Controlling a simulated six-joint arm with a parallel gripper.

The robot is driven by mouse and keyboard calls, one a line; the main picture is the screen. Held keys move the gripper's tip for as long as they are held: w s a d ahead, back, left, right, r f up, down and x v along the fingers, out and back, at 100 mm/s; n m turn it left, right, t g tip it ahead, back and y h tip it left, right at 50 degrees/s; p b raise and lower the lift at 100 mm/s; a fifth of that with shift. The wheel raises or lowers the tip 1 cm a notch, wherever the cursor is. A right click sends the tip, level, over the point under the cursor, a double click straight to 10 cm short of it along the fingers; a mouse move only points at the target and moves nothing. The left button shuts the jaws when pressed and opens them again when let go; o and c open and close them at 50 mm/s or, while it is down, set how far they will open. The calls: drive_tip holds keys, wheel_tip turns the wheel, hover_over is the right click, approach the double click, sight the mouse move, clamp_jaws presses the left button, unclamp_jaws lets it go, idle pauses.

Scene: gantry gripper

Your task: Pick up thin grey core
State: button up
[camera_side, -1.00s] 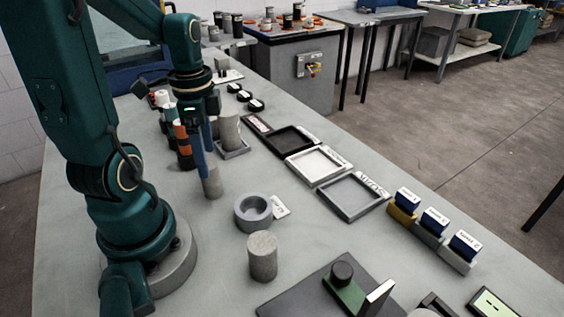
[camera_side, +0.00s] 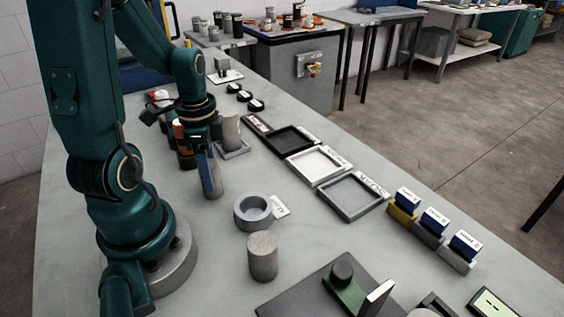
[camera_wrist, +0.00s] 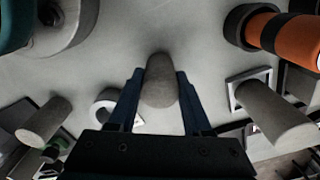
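The thin grey core (camera_side: 213,184) stands upright on the table in the side view, partly hidden by a blue finger. In the wrist view the core (camera_wrist: 160,85) stands between my two blue fingers. My gripper (camera_wrist: 160,76) is lowered around it, with one finger on each side. A slim gap seems to show beside the core, so the fingers look open and not closed on it. My gripper also shows in the side view (camera_side: 211,182).
A grey ring (camera_side: 253,211) and a wider grey cylinder (camera_side: 262,256) stand in front. Square trays (camera_side: 350,211) lie to the right.

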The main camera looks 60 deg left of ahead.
clamp_jaws()
drive_tip(key=shift+r, duration=0.1)
wheel_tip(320, 180, up, 9)
drive_tip(key=shift+r, duration=0.3)
drive_tip(key=w+d+m, duration=0.4)
drive_tip(key=d+m, duration=0.5)
drive_tip(key=d, duration=0.1)
drive_tip(key=shift+d, duration=0.25)
drive_tip(key=shift+f, duration=0.1)
